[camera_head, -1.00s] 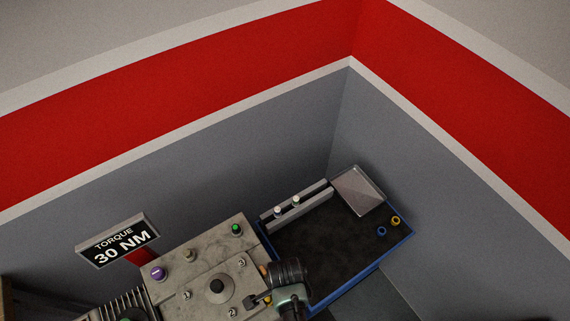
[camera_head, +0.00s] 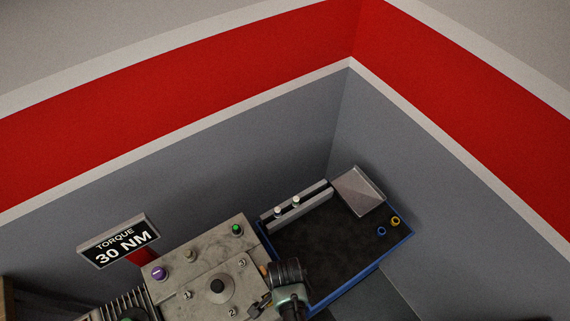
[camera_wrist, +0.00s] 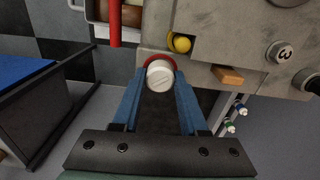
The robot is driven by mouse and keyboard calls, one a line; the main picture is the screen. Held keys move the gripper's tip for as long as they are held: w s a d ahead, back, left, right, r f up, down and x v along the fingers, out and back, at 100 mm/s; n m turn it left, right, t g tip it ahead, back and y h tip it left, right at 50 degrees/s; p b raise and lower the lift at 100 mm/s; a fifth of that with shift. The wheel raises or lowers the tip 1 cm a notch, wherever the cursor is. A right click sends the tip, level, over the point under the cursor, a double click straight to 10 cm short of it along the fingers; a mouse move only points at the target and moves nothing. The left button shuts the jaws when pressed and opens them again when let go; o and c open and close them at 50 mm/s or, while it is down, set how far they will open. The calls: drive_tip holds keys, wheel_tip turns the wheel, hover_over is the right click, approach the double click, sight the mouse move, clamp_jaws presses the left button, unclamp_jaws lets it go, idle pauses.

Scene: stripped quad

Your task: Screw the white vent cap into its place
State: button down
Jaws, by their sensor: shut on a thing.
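The white vent cap (camera_wrist: 160,80) is between the blue fingers of my gripper (camera_wrist: 160,73) in the wrist view. A red ring (camera_wrist: 153,60) shows just behind the cap, on the side of the grey block (camera_wrist: 215,25). I cannot tell whether the cap touches the ring or sits in it. In the head view my gripper (camera_head: 256,308) is low at the block's right side, and the held cap cannot be made out there.
A yellow ball-shaped part (camera_wrist: 181,43) and an orange-brown piece (camera_wrist: 228,75) are close to the fingers. Numbered studs stand on the block. A blue-edged dark tray (camera_head: 335,245) with a rack (camera_head: 297,207) and a grey bin (camera_head: 358,190) lies right of it.

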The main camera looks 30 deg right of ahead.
drive_tip(key=shift+m, duration=1.1)
drive_tip(key=shift+s, duration=0.1)
drive_tip(key=shift+m+p, duration=0.3)
drive_tip(key=shift+m, duration=0.7)
drive_tip(key=shift+m, duration=1)
drive_tip(key=shift+m, duration=1.1)
